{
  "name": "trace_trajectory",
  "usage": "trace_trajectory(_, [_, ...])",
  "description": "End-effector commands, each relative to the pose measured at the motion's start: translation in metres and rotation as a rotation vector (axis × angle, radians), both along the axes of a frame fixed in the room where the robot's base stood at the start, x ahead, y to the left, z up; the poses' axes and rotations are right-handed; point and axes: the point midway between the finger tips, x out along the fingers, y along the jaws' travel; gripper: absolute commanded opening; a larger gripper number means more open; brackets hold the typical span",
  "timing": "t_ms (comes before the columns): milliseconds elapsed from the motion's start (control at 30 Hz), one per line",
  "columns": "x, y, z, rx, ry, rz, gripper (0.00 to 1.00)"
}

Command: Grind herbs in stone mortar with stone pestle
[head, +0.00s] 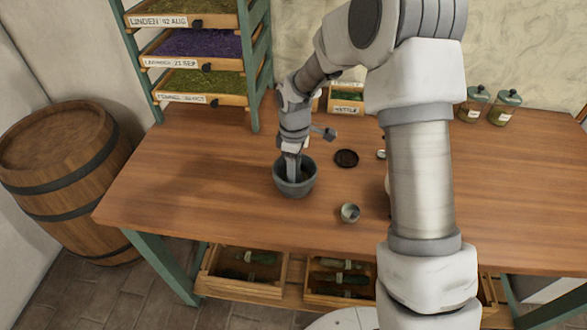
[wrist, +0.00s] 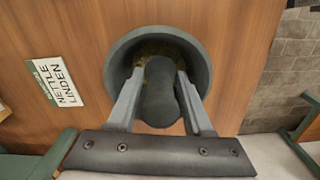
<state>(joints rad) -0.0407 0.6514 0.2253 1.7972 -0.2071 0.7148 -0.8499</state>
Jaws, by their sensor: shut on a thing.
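The grey stone mortar (head: 308,186) stands upright on the wooden table, left of the middle in the head view. In the wrist view its round rim (wrist: 203,66) surrounds the pestle. My gripper (head: 293,164) points down over the mortar and is shut on the dark grey pestle (wrist: 159,92). The pestle's lower end is inside the mortar's bowl. A little greenish-brown herb (wrist: 150,48) shows at the bowl's bottom; most of it is hidden behind the pestle and fingers. Whether the pestle touches the bottom cannot be told.
A small cup (head: 350,212) and a dark round disc (head: 346,158) lie right of the mortar. A drying rack (head: 258,65) stands behind left. Jars (head: 504,108) stand at the back right. A label card (wrist: 56,82) lies by the mortar. The table's left part is clear.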

Motion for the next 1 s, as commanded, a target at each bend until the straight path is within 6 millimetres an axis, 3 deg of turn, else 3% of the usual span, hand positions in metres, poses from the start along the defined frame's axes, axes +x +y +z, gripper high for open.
trace_trajectory(200, [0.006, -0.008, -0.001, 0.000, 0.000, 0.000, 0.00])
trace_trajectory(533, [0.003, 0.007, -0.004, 0.000, 0.001, 0.001, 0.00])
trace_trajectory(833, [-0.007, -0.004, -0.002, -0.001, 0.006, -0.001, 0.00])
trace_trajectory(1000, [-0.002, -0.004, -0.001, -0.001, 0.003, -0.001, 0.00])
